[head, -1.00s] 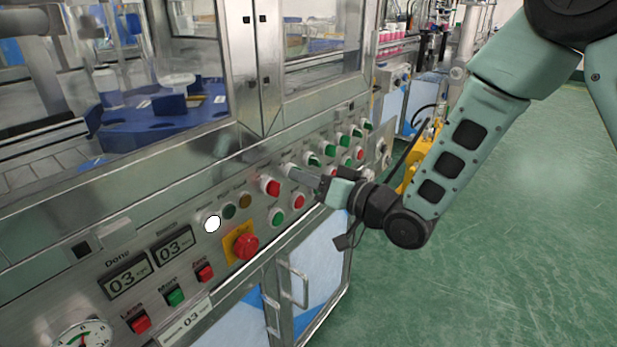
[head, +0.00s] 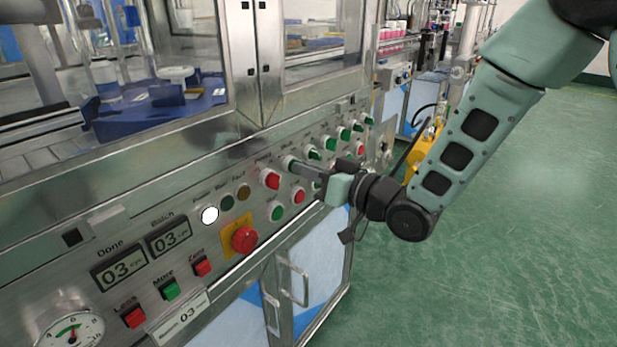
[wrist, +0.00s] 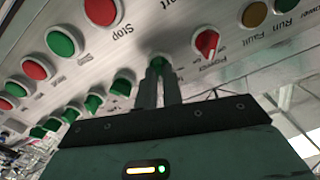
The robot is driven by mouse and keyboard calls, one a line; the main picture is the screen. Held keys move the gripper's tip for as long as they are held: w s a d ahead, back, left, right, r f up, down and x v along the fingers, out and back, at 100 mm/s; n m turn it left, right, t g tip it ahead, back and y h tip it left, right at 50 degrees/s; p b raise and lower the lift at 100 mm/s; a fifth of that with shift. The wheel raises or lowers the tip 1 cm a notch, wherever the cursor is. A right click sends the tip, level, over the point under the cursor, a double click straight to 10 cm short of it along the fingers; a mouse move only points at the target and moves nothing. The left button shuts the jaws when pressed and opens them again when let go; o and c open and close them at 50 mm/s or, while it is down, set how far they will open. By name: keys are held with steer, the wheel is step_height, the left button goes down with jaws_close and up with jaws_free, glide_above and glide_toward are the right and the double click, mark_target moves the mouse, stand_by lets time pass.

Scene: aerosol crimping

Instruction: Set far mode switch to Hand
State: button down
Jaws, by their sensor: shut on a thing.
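My gripper (head: 296,166) reaches the control panel from the right, its fingers closed around a selector knob. In the wrist view, the two fingers (wrist: 160,68) pinch the green selector knob (wrist: 157,61), mostly hidden between them. Its label and exact pointing direction cannot be read. It sits beside the red power selector (head: 270,180), which also shows in the wrist view (wrist: 206,43). Farther along the same row are several green selectors, the nearest being this one (head: 313,154). I cannot tell from the labels which is the far mode switch.
Below the row are a green button (head: 277,211) and a red button (head: 298,195), close under my gripper. A red emergency stop (head: 243,239) protrudes on a yellow plate. Cabinet handles (head: 292,282) stick out lower down. The green floor at right is clear.

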steer(key=n+b, duration=0.9)
steer(key=shift+f, duration=0.1)
steer(key=shift+s+n, duration=0.1)
steer(key=shift+n, duration=0.2)
steer(key=c, duration=1.5)
jaws_free()
steer(key=shift+c, duration=0.2)
